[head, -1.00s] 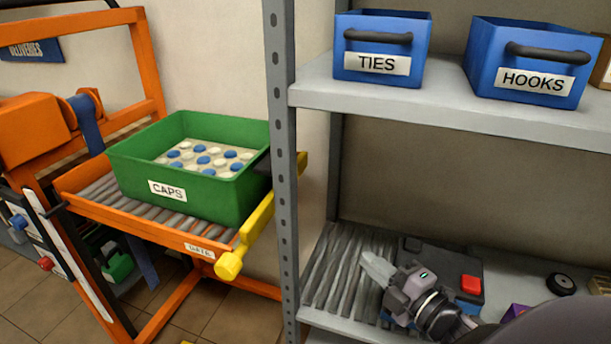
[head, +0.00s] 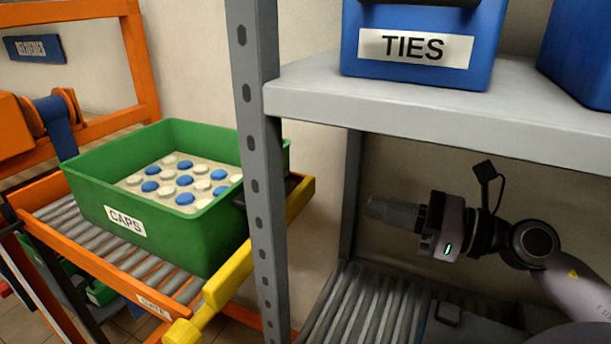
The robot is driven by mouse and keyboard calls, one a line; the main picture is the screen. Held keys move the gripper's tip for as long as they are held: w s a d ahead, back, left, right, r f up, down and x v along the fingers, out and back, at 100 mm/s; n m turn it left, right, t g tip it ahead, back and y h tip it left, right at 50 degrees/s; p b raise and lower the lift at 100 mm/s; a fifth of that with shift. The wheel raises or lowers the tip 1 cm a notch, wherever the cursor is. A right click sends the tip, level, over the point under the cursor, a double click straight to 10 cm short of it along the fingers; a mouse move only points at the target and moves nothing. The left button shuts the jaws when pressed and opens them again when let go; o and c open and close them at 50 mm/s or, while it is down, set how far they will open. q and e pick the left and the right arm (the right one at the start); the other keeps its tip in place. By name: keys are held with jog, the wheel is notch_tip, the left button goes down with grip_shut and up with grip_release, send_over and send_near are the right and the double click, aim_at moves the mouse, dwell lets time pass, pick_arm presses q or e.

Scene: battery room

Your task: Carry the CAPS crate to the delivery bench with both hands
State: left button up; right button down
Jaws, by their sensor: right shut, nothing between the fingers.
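The green CAPS crate (head: 190,226) stands upright on the roller bed (head: 70,222) of an orange frame at the left. It holds several white and blue caps, and a dark handle shows on its right end, partly behind the shelf post. My right gripper (head: 375,208) is shut and empty, pointing left inside the shelf bay, to the right of the post and apart from the crate. My left gripper is not in view.
A grey shelf post (head: 257,150) stands between my right gripper and the crate. A grey shelf board (head: 420,100) above it carries the blue TIES bin (head: 415,50) and another blue bin. A yellow gate bar (head: 235,275) crosses the roller bed's right end.

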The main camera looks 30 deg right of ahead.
pick_arm(q)
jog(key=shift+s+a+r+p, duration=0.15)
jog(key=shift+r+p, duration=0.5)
jog(key=shift+p, duration=0.35)
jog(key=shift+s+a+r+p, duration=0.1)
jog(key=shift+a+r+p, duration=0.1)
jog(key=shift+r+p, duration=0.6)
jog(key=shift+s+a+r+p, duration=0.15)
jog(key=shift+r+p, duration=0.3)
jog(key=shift+p, duration=0.7)
pick_arm(e)
jog(key=x, duration=1.4)
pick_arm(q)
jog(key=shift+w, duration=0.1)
pick_arm(e)
jog(key=shift+w+d, duration=0.1)
